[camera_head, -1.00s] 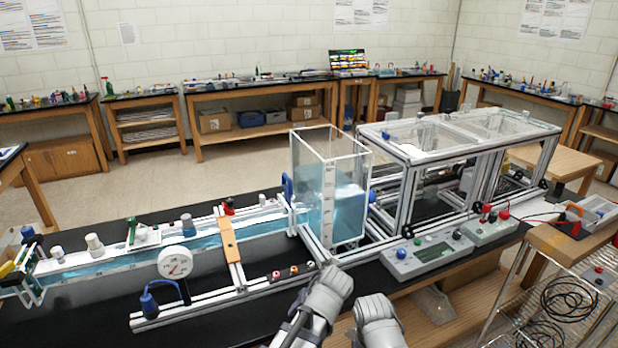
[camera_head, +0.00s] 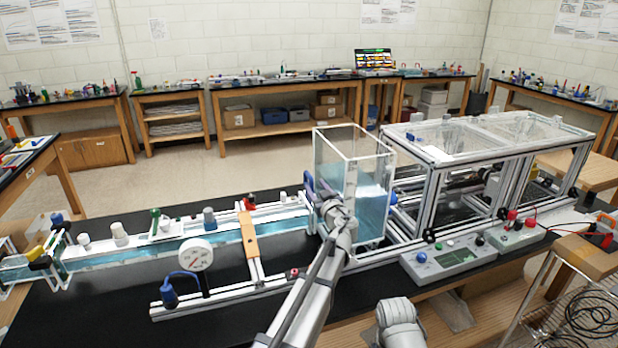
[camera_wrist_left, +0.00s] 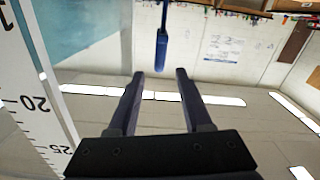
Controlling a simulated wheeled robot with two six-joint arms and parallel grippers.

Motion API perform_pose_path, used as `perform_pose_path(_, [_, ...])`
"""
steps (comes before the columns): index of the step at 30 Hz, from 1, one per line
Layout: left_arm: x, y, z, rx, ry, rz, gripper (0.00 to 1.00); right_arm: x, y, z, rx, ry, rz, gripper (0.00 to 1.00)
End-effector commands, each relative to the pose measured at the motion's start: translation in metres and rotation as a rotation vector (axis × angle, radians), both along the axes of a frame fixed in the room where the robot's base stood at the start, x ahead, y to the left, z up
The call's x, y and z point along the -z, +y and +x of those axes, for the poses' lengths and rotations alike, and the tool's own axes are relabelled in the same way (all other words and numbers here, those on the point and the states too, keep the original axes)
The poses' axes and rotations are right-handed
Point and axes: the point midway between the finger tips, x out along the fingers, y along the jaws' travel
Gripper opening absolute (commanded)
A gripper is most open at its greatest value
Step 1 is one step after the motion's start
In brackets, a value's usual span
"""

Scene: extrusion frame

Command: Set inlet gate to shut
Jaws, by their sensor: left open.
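A blue handle (camera_head: 309,184), which looks like the inlet gate's, stands at the left side of the clear water tank (camera_head: 352,150), where the channel meets it. In the left wrist view the blue handle (camera_wrist_left: 161,50) hangs beyond my fingertips, roughly between them and untouched. My left gripper (camera_head: 322,190) reaches up beside the tank's near left corner. It is open and empty in the wrist view (camera_wrist_left: 160,74). In the head view my wrist partly hides the handle and the tank's lower corner. Part of my right arm shows at the bottom; its gripper does not show.
The long water channel (camera_head: 200,245) with a round dial gauge (camera_head: 196,255) and an orange crosspiece (camera_head: 248,235) runs left. A metal frame (camera_head: 430,200) stands right of the tank. A grey control box (camera_head: 450,259) lies at the bench's front. The tank's scaled edge (camera_wrist_left: 35,105) is close in the wrist view.

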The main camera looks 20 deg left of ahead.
Motion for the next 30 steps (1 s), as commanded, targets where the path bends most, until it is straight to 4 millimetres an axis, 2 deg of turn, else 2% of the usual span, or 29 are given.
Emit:
perform_pose_path(10, [-0.002, 0.004, 0.010, 0.005, -0.010, -0.001, 0.50, 0.000, 0.000, 0.000, 0.000, 0.000, 0.000, 0.50])
perform_pose_path(24, [-0.001, 0.040, 0.063, 0.004, -0.008, 0.000, 0.50, 0.000, 0.000, 0.000, 0.000, 0.000, 0.000, 0.50])
perform_pose_path(30, [-0.001, 0.043, 0.067, 0.005, -0.009, 0.000, 0.50, 0.000, 0.000, 0.000, 0.000, 0.000, 0.000, 0.50])
